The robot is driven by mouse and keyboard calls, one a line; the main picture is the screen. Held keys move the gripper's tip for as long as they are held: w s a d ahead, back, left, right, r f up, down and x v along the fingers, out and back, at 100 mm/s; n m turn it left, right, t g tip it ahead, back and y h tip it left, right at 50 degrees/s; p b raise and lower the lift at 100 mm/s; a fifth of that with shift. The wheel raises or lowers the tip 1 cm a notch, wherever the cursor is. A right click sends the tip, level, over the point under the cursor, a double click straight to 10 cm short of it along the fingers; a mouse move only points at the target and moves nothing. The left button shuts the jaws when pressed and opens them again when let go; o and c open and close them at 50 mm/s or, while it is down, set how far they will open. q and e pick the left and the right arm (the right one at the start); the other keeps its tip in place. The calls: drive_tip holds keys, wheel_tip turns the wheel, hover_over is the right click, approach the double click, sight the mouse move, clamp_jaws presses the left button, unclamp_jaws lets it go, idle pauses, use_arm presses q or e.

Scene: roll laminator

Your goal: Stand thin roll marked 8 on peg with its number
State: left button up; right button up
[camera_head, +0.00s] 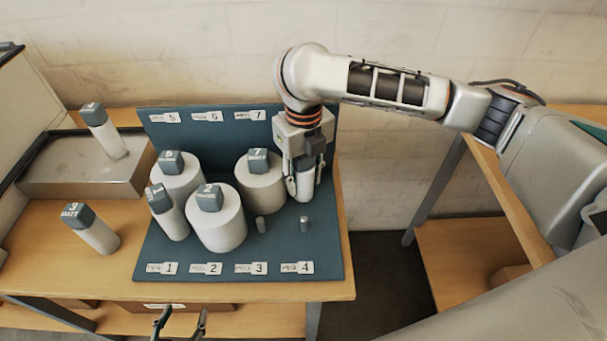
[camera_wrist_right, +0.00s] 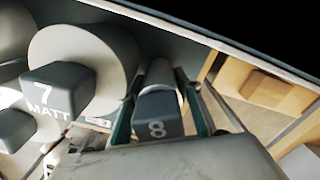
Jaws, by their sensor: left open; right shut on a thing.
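The thin roll marked 8 (camera_head: 304,187) is pale with a dark grey cap. Its 8 shows on the cap in the right wrist view (camera_wrist_right: 158,112). My right gripper (camera_head: 303,180) points down and is shut around it. The roll looks about upright over the back right corner of the blue peg board (camera_head: 320,255). I cannot tell whether its base touches the board or a peg. The label right of the 7 label is hidden behind my right arm. My left gripper (camera_head: 180,325) is open and empty at the bottom edge, in front of the table.
Thick rolls stand close by on the board, including roll 7 (camera_head: 262,188) just left of my right gripper and a front one (camera_head: 217,226). Two bare pegs, one front right (camera_head: 304,224), stand near labels 3 and 4. Thin roll 3 (camera_head: 92,232) is off the board.

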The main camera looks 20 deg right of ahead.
sight(303, 168)
drive_tip(key=shift+s+f, duration=0.1)
drive_tip(key=shift+f, duration=0.1)
drive_tip(key=o, duration=1.2)
drive_tip(key=shift+s, duration=0.1)
drive_tip(key=shift+f, duration=0.1)
drive_tip(key=shift+w+r, duration=0.2)
drive_tip(key=shift+r, duration=4)
drive_tip(key=shift+s+f, duration=0.1)
